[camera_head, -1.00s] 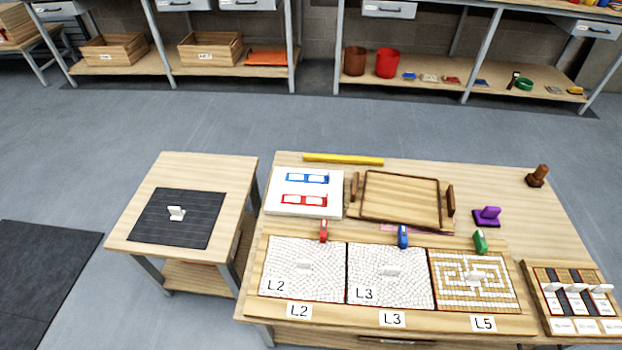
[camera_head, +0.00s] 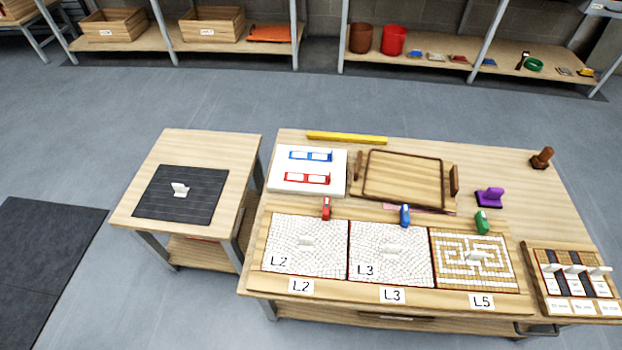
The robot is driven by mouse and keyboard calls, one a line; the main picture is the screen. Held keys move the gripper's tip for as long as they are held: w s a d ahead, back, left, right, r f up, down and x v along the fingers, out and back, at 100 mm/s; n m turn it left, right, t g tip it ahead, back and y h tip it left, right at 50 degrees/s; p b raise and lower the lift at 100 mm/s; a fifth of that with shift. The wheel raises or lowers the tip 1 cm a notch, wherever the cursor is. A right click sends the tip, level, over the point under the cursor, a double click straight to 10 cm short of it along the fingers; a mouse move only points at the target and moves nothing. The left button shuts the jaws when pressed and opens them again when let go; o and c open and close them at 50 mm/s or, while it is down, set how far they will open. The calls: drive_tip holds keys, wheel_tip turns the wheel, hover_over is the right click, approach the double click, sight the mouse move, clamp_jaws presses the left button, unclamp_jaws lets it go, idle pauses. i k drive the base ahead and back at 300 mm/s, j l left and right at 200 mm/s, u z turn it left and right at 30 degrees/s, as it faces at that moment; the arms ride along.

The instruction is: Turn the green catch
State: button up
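The green catch (camera_head: 482,222) stands at the back edge of the right-hand mosaic panel (camera_head: 447,283), above the label L5. It looks upright; its exact turn is too small to tell. The blue catch (camera_head: 405,215) is behind the middle panel L3 (camera_head: 372,270), and the red catch (camera_head: 327,208) is behind the left panel L2 (camera_head: 290,262). Each panel has a small pale handle on it. My gripper is not in view.
A wooden tray (camera_head: 402,204) lies behind the catches, with a white board (camera_head: 337,187) to its left. A purple handled block (camera_head: 490,197) and a brown peg (camera_head: 541,158) stand at the right. A tile rack (camera_head: 535,262) is at the front right. A side table (camera_head: 150,222) stands left.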

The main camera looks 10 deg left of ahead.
sight(483, 227)
drive_tip(key=i+l, duration=0.15)
drive_tip(key=i, duration=0.25)
drive_tip(key=i+l, duration=0.15)
drive_tip(key=i, duration=0.25)
drive_tip(key=i+l, duration=0.15)
drive_tip(key=i, duration=0.25)
drive_tip(key=l+z, duration=0.05)
